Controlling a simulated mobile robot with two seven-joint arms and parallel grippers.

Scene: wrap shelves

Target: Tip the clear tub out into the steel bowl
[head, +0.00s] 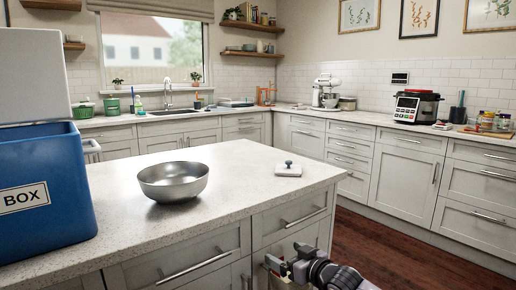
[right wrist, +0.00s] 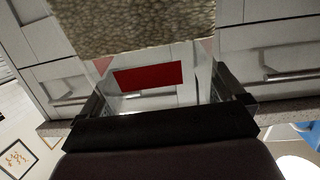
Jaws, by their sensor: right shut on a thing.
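The steel bowl (head: 173,190) stands upright on the speckled island top in the head view. No contents show inside it. My right gripper (head: 283,267) is low at the front right of the island, below the level of its top and away from the bowl. In the right wrist view its fingers (right wrist: 162,98) are shut on the clear tub (right wrist: 200,78). The tub has see-through walls, a red label (right wrist: 147,77) and tan, grainy contents (right wrist: 135,25). In the head view the tub is mostly cut off at the bottom edge. My left gripper is out of view.
A blue box (head: 45,190) marked BOX stands on the island's left end. A white lid (head: 288,170) with a dark blue knob lies near the island's right edge. The island top (head: 230,220) is clear around the bowl. Drawer handles (head: 305,217) stick out in front.

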